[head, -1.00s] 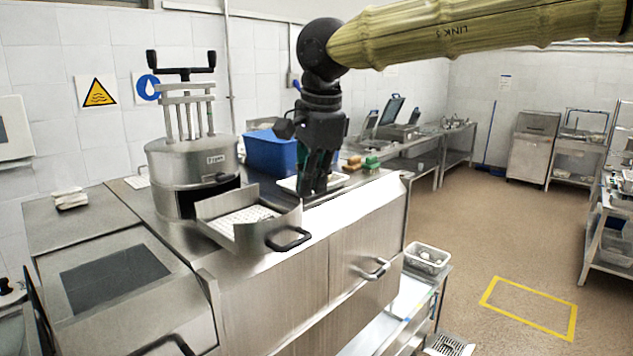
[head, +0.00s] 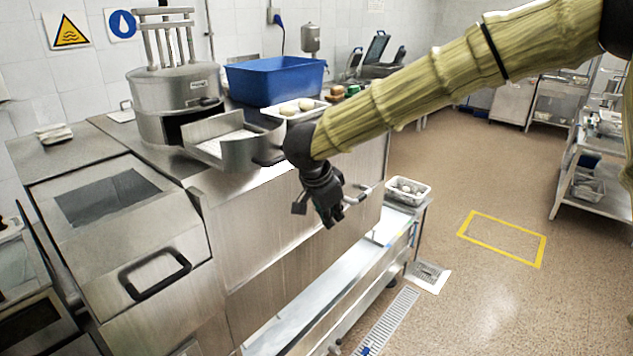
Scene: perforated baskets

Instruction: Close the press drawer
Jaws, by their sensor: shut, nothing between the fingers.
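The press (head: 176,104) is a round grey metal drum with upright bars, standing on the steel counter. Its drawer (head: 230,155) juts out of the dark opening at the drum's front right, open, with a white perforated base inside. The drawer's dark handle end lies close beside my arm's black joint and is partly hidden; I cannot tell whether they touch. My gripper (head: 328,215) is shut and empty. It points down in front of the counter's front face, to the right of the drawer and lower than it.
A blue bin (head: 276,80) and a white tray (head: 293,110) with pale rounded items stand behind the drawer. A cabinet handle (head: 362,192) is just right of my gripper. A lower steel shelf (head: 325,285) runs below. The floor (head: 480,190) at right is open.

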